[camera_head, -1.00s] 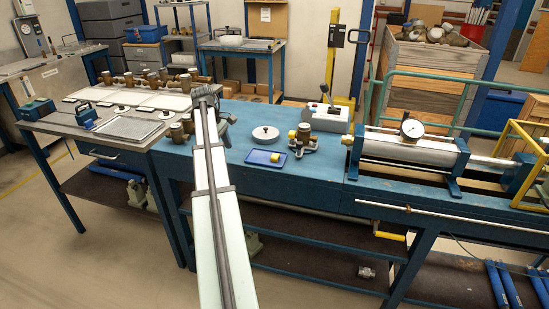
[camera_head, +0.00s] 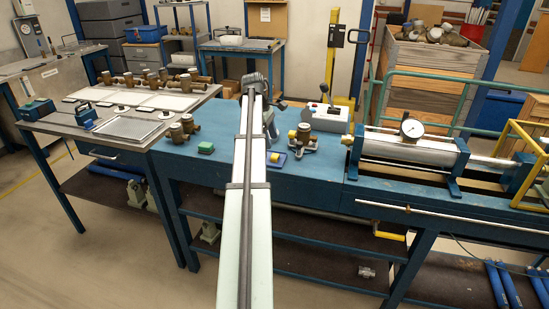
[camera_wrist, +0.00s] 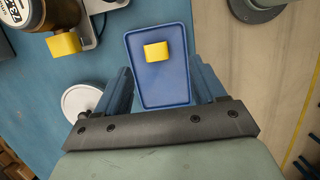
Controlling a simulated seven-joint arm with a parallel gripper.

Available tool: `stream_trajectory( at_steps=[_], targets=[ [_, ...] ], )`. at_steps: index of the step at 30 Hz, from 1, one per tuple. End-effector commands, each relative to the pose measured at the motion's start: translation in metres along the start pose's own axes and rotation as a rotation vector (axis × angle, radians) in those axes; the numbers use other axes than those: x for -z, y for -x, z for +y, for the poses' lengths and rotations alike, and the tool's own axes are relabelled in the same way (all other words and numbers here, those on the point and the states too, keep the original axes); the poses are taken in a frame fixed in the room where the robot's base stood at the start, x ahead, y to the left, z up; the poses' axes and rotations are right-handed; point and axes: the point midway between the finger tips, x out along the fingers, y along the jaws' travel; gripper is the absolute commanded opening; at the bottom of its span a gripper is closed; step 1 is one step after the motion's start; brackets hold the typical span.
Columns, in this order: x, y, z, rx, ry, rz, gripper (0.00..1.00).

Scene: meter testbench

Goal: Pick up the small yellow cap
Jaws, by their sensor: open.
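The small yellow cap (camera_wrist: 157,52) lies in a shallow blue tray (camera_wrist: 161,98) in the wrist view, towards the tray's far end. In the head view the cap (camera_head: 275,156) shows just right of my arm, and part of the tray (camera_head: 281,164) is hidden behind the arm. My gripper (camera_wrist: 161,70) is open and empty, with its two blue fingers on either side of the tray in the picture. The cap appears between and slightly beyond the fingertips, apart from both. The exact height above the tray is hard to tell.
A brass meter (camera_head: 302,137) with another yellow part (camera_wrist: 64,44) stands close beside the tray. A white round lid (camera_wrist: 82,102) lies near the left finger. The bench edge runs right of the tray in the wrist view.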

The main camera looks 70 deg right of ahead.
Motion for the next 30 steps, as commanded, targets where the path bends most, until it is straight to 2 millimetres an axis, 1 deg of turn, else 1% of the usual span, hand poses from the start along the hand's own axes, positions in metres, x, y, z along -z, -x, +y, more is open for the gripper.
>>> stream_trajectory(
  at_steps=[1,3,11,14,19,21,24,30],
  targets=[
    [0.000,-0.007,-0.001,0.001,0.000,0.000,0.70],
    [0.000,-0.013,-0.001,0.001,0.000,0.000,0.70],
    [0.001,-0.022,0.001,0.000,0.000,0.000,0.70],
    [0.002,-0.029,0.003,0.001,0.000,0.000,0.70],
    [0.004,-0.051,0.007,0.001,0.000,0.000,0.70],
    [0.004,-0.060,0.006,0.001,0.000,0.000,0.70],
    [0.004,-0.069,0.006,0.001,0.000,0.000,0.70],
    [0.004,-0.071,0.007,-0.001,0.000,0.000,0.70]
  ],
)
